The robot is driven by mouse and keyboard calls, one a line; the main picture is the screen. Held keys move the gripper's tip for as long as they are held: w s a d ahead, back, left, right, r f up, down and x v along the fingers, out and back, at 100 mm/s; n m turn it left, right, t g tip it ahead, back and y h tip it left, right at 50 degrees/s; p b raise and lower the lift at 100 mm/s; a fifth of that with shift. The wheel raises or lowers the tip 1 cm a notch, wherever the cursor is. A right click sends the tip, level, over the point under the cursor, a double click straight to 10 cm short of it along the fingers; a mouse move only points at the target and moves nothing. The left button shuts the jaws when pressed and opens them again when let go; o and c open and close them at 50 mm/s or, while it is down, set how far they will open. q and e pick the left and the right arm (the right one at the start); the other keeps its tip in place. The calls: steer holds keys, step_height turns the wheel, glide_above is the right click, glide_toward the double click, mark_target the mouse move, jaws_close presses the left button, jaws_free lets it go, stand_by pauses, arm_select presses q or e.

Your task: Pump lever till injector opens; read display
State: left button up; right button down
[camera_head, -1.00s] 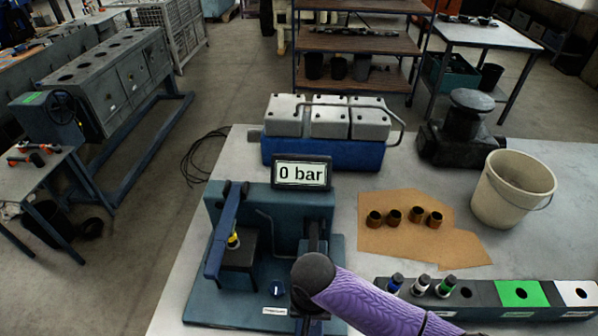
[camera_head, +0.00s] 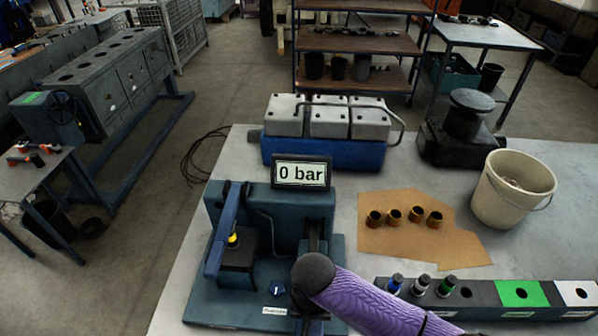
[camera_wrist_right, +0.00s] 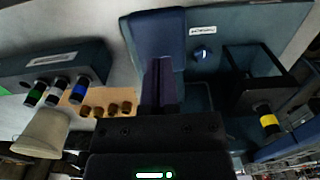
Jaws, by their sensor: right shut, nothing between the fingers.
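The blue-green test stand (camera_head: 270,210) is on the bench, and its display (camera_head: 301,173) reads "0 bar". An injector with a yellow band (camera_head: 233,240) is upright in the stand's left block, beside a tilted blue arm (camera_head: 225,232); the band also shows in the right wrist view (camera_wrist_right: 268,120). My right gripper (camera_wrist_right: 160,75) is shut and empty, its fingers at a blue bar-like part (camera_wrist_right: 155,35) of the stand that may be the lever. Whether they touch is unclear. My right wrist hides the fingers in the head view. My left gripper is out of view.
A rack (camera_head: 478,296) with several banded injectors is at the front right. Brass sleeves (camera_head: 394,216) stand on brown card (camera_head: 450,240), beside a cream bucket (camera_head: 512,190). A blue engine block (camera_head: 325,152) is behind the stand. A small knob (camera_head: 276,289) is on the stand's base.

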steer(key=shift+f+b, duration=3.1)
steer(key=shift+f, duration=1.35)
step_height(320, 180, up, 10)
steer(key=p, duration=1.1)
steer(key=shift+s+f, duration=0.15)
steer(key=shift+f, duration=0.35)
steer(key=shift+f+b, duration=4.05)
steer(key=shift+f, duration=0.5)
step_height(320, 180, up, 10)
steer(key=p, duration=1)
steer(key=shift+s+f+p, duration=0.1)
steer(key=shift+f+p, duration=0.15)
steer(key=shift+p, duration=0.1)
steer(key=shift+f+b, duration=4.3)
steer(key=shift+f, duration=0.4)
steer(key=r+p, duration=0.9)
steer(key=shift+w, duration=0.3)
